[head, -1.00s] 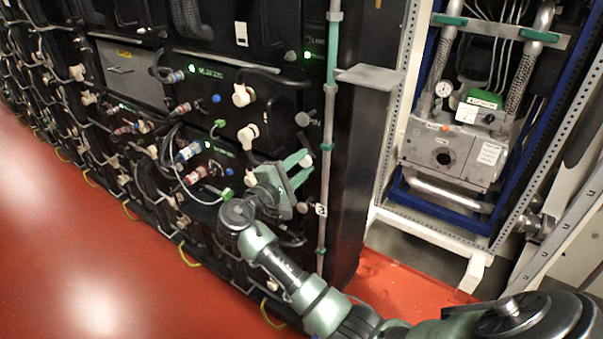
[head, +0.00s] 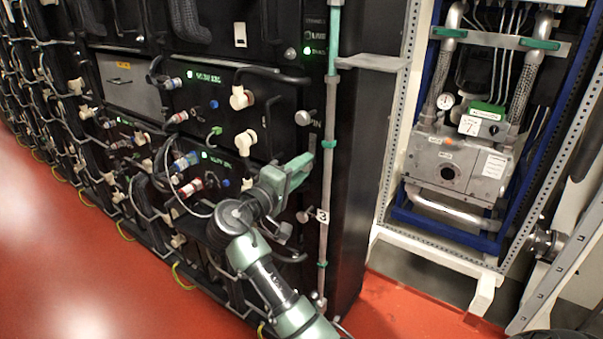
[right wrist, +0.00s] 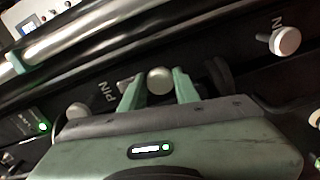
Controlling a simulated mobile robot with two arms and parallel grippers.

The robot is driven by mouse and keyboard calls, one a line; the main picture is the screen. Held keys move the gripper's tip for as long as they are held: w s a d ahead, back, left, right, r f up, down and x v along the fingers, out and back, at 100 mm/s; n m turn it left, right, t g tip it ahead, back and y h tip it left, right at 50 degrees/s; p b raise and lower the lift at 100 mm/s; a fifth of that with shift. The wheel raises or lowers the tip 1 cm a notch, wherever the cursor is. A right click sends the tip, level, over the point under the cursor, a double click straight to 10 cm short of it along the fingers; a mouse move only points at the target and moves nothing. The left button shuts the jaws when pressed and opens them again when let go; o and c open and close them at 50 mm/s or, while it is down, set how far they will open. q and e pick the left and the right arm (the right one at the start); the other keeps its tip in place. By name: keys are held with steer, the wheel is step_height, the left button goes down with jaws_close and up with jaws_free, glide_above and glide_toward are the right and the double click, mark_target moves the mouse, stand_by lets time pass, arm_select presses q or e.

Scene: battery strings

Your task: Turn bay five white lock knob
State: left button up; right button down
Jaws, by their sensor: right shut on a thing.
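My right gripper (head: 296,170) reaches the right end of the black battery rack. In the right wrist view, its two green fingers (right wrist: 158,88) sit on either side of a pale round lock knob (right wrist: 160,80) and are shut on it. In the head view the gripper hides this knob. A similar knob (right wrist: 285,40) shows at the upper right of the wrist view, and another (right wrist: 78,111) at the left near a "PIN" label. In the head view, one grey knob (head: 302,118) is above the gripper and another (head: 302,217) below. My left gripper is out of view.
Cream plugs (head: 240,98) and blue and red connectors with cables crowd the rack left of the gripper. A vertical pipe (head: 327,180) with a "3" tag (head: 322,216) runs close to its right. Open red floor (head: 70,260) lies at the lower left.

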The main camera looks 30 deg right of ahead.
steer(key=shift+f, duration=0.1)
stand_by(0.3)
steer(key=c, duration=1.1)
jaws_free()
steer(key=shift+o, duration=0.2)
steer(key=v, duration=0.8)
